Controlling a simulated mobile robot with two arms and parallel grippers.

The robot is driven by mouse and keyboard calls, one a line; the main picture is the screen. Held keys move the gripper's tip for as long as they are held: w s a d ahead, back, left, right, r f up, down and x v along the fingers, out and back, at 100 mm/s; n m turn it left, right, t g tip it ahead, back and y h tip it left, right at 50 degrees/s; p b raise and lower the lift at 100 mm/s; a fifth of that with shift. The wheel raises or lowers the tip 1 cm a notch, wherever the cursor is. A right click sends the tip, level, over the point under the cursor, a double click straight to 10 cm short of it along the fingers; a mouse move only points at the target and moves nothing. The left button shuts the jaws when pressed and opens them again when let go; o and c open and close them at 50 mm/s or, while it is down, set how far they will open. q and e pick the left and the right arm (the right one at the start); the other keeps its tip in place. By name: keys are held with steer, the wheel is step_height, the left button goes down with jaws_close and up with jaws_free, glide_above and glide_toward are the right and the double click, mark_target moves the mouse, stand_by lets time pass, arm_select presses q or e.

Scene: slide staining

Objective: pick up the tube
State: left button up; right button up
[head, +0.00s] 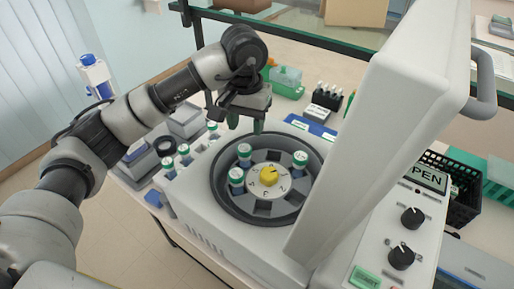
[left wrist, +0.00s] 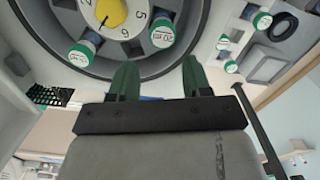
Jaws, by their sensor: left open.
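My left gripper (head: 246,124) is open and empty, with its green fingers pointing down over the back rim of the open centrifuge (head: 212,207). In the left wrist view the gripper (left wrist: 160,72) shows both fingers apart with nothing between them. Tubes with white-topped green caps sit in the round rotor: one at the back left (head: 244,151), one at the front left (head: 236,177) and one at the right (head: 300,159). In the left wrist view one rotor tube (left wrist: 162,33) is just beyond the fingertips, and another (left wrist: 82,52) is to the left. My right gripper is out of view.
The raised centrifuge lid (head: 385,120) stands at the right of the rotor. More capped tubes (head: 184,150) stand outside the bowl at the left. A yellow knob (head: 268,175) is at the rotor's middle. A black rack (head: 326,97) and a green container (head: 286,80) are behind.

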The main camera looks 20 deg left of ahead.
mark_target(245, 157)
arm_select(q)
steer(key=f, duration=0.2)
steer(key=s+f+p, duration=0.1)
steer(key=f, duration=0.1)
steer(key=shift+a+f+p, duration=0.15)
steer(key=shift+a+p, duration=0.05)
steer(key=shift+p, duration=0.1)
steer(key=shift+f, duration=0.3)
steer(key=shift+w+f, duration=0.1)
steer(key=shift+f, duration=0.15)
step_height(245, 157, down, 4)
steer(key=p, duration=0.3)
steer(key=shift+f, duration=0.1)
steer(key=shift+a+f, duration=0.1)
steer(key=shift+f, duration=0.2)
steer(key=shift+w+f, duration=0.15)
steer(key=shift+c, duration=0.2)
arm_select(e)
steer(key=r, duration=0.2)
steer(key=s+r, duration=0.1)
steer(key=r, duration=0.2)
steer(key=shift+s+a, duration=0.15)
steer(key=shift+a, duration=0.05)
arm_select(q)
steer(key=c, duration=0.7)
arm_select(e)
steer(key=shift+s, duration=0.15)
